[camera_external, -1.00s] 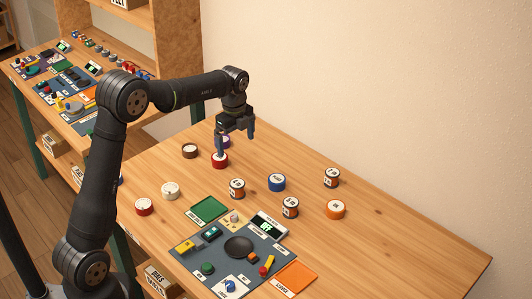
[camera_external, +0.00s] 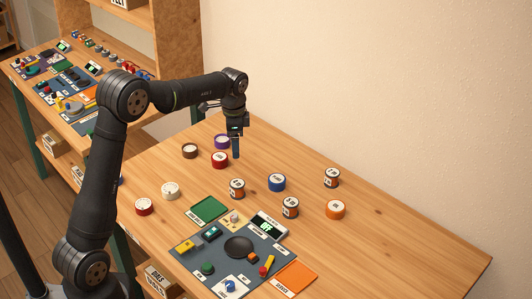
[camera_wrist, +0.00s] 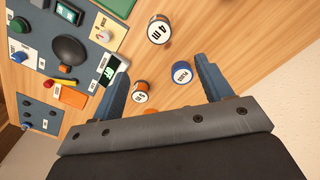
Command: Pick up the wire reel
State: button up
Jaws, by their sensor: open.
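Several short, round reels with white labelled tops stand apart on the wooden table; I cannot tell which is the wire reel. Three have brown-orange sides: one at the middle (camera_external: 237,188), one nearer the panel (camera_external: 290,208) and one at the right (camera_external: 332,178). Others are a blue reel (camera_external: 277,182), an orange reel (camera_external: 335,209), a red reel (camera_external: 220,160), a purple reel (camera_external: 222,141) and a dark-brown reel (camera_external: 189,151). My gripper (camera_external: 236,155) is open and empty above the table, right of the red reel. In the wrist view, the blue reel (camera_wrist: 182,72) appears between the fingers, further off.
A white reel (camera_external: 170,190) and another red reel (camera_external: 144,207) stand at the left. A grey control panel (camera_external: 215,262) with a black dish (camera_external: 239,246), a green pad (camera_external: 209,209) and an orange pad (camera_external: 296,277) lies in front. The table's right side is clear.

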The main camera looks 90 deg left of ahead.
jog(key=n, duration=1.4)
send_near(237, 183)
notch_tip(237, 183, down, 6)
jog(key=shift+s+a+f, duration=0.1)
jog(key=shift+s+f, duration=0.05)
jog(key=shift+f, duration=0.05)
jog(key=shift+w+f, duration=0.2)
jog(key=shift+f, duration=2.4)
jog(key=c, duration=1.1)
jog(key=shift+r, duration=0.1)
